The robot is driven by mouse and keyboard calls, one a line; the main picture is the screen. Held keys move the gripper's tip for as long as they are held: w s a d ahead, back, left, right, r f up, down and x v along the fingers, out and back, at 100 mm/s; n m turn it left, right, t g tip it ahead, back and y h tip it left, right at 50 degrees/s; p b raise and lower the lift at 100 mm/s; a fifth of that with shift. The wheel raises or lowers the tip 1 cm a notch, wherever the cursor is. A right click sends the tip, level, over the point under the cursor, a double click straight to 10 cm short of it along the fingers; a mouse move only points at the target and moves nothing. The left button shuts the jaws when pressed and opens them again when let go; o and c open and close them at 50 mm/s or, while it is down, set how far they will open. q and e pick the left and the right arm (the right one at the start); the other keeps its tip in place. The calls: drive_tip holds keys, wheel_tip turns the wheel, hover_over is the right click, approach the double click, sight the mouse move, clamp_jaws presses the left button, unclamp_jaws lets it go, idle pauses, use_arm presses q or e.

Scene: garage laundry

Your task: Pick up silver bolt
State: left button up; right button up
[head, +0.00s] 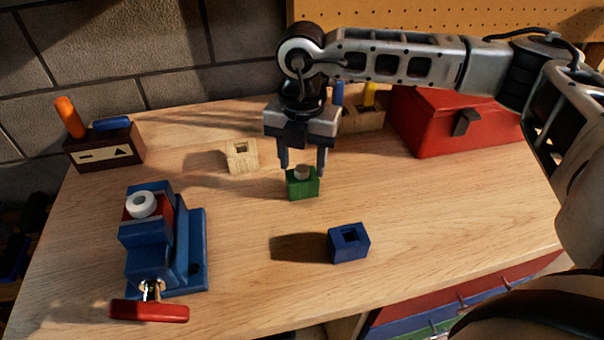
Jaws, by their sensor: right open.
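In the head view, a small silver bolt (302,171) stands in the top of a green block (302,186) near the middle of the wooden workbench. My right gripper (304,173) points down from above with its two fingers apart. The fingertips are at about the height of the bolt, one on each side in the picture. I cannot tell whether they touch the bolt or the block. My left gripper is out of view.
A wooden block (242,157) and a blue block (348,243) stand nearby on the workbench (430,205). A blue vise (187,250) holds a white ring (141,204) at left. A red toolbox (440,125) and dark box (105,148) stand behind.

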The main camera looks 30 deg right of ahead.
drive_tip(key=shift+f, duration=0.15)
clamp_jaws()
idle(0.4)
